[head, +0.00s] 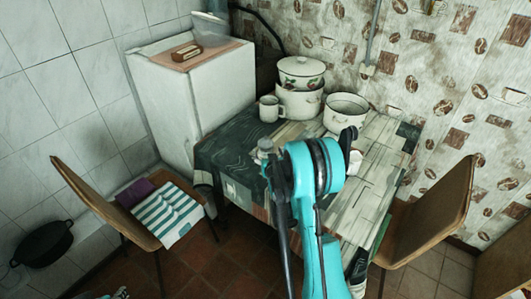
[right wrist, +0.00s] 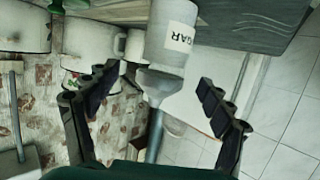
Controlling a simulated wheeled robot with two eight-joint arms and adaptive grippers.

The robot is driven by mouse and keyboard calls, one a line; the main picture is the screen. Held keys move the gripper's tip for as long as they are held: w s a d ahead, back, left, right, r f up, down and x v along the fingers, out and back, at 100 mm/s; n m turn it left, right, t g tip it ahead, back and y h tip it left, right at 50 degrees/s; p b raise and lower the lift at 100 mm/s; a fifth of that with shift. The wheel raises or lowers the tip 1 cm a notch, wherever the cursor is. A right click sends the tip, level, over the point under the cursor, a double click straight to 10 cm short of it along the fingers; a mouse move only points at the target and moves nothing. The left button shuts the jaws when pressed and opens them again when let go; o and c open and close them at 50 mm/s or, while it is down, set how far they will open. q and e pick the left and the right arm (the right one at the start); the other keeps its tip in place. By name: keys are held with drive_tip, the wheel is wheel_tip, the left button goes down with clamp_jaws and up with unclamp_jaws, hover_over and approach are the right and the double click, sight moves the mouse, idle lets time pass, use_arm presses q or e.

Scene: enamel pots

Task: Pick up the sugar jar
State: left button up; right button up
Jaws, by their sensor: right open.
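The sugar jar (right wrist: 176,40) is pale grey-white with a "SUGAR" label and a grey lid, and shows inverted at the top middle of the right wrist view. It stands on the table. In the head view it is largely hidden by my right arm; I cannot tell whether the small grey piece to the arm's left belongs to it. My right gripper (right wrist: 157,80) is open, with its dark fingers apart on either side of the lid area in the wrist picture. No contact shows.
The table (head: 378,190) bears stacked enamel pots (head: 300,103), a wide white pot (head: 345,112) and a white mug (head: 269,109). A white fridge (head: 200,95) stands at its left. Wooden chairs flank it, left (head: 105,205) and right (head: 432,215). The table's right front is fairly clear.

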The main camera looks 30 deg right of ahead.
drive_tip(key=b+x, duration=0.2)
drive_tip(key=x, duration=0.3)
drive_tip(key=shift+w+a, duration=0.15)
drive_tip(key=shift+r, duration=0.1)
drive_tip(key=c, duration=1.6)
